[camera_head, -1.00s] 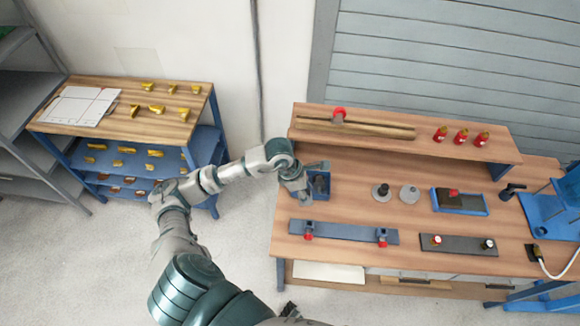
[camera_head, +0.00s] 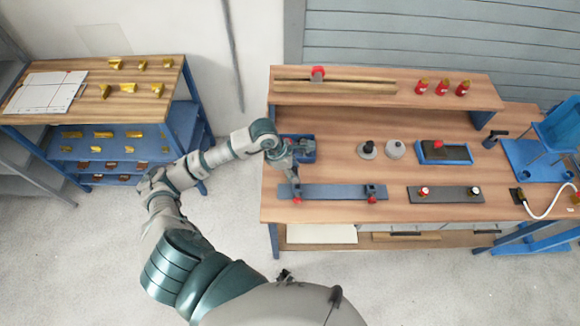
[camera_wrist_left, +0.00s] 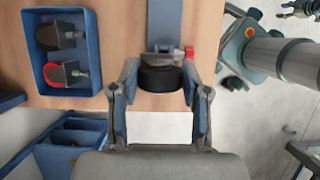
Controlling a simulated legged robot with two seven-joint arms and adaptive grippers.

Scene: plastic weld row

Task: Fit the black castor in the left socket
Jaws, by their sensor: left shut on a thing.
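My left gripper (camera_head: 295,180) is at the left end of the blue-grey rail (camera_head: 335,191) on the bench. In the left wrist view, its two fingers (camera_wrist_left: 160,90) are shut on the black castor (camera_wrist_left: 160,78), whose dark wheel fills the space between them. The castor is right against the left socket (camera_wrist_left: 163,56), a grey block with a red lever (camera_wrist_left: 189,53). Whether its stem is inside the socket is hidden. The right socket (camera_head: 372,191) also has a red part. A small dark claw-like part (camera_wrist_left: 300,8), possibly my right gripper, shows at the upper right.
A blue bin (camera_wrist_left: 38,75) beside the rail holds a dark castor (camera_wrist_left: 58,35) and a red castor (camera_wrist_left: 58,75). A dark plate (camera_head: 447,195) with two knobs lies to the right. The raised shelf (camera_head: 390,87) stands behind.

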